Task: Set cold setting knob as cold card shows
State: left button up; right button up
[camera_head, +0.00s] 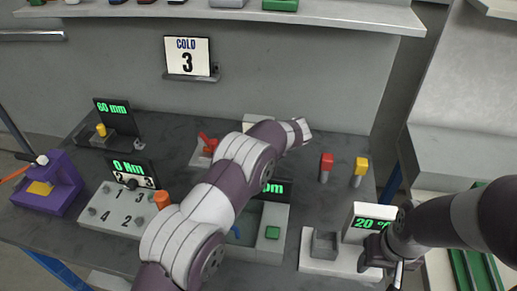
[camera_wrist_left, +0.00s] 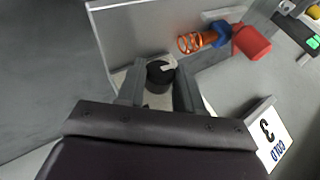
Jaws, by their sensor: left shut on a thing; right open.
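The cold card (camera_head: 187,56) stands on a small wall ledge and reads "COLD 3"; it also shows sideways in the left wrist view (camera_wrist_left: 272,137). The cold setting knob (camera_wrist_left: 160,73) is black and round with a pale pointer mark. My left gripper (camera_wrist_left: 158,90) is shut on this knob, one finger on each side. In the head view my left arm crosses the table's middle and hides the knob, and the fingers are not clear there. My right gripper (camera_head: 390,268) is open and empty, beside the 20 °C display unit (camera_head: 370,222).
The grey table holds a numbered torque box (camera_head: 118,213), a purple device (camera_head: 47,188), a teal-grey tray unit (camera_head: 272,231) partly behind my left arm, and red (camera_head: 326,163) and yellow (camera_head: 361,166) pegs. A red part (camera_wrist_left: 250,42) lies near the knob.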

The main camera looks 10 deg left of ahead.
pick_arm(q)
jog(key=o, duration=1)
jog(key=shift+o, duration=0.2)
jog(key=p+v, duration=1.1)
jog(key=v, duration=0.1)
jog(key=shift+s+d+r, duration=0.15)
jog(key=shift+d+r, duration=0.05)
jog(key=shift+r, duration=0.05)
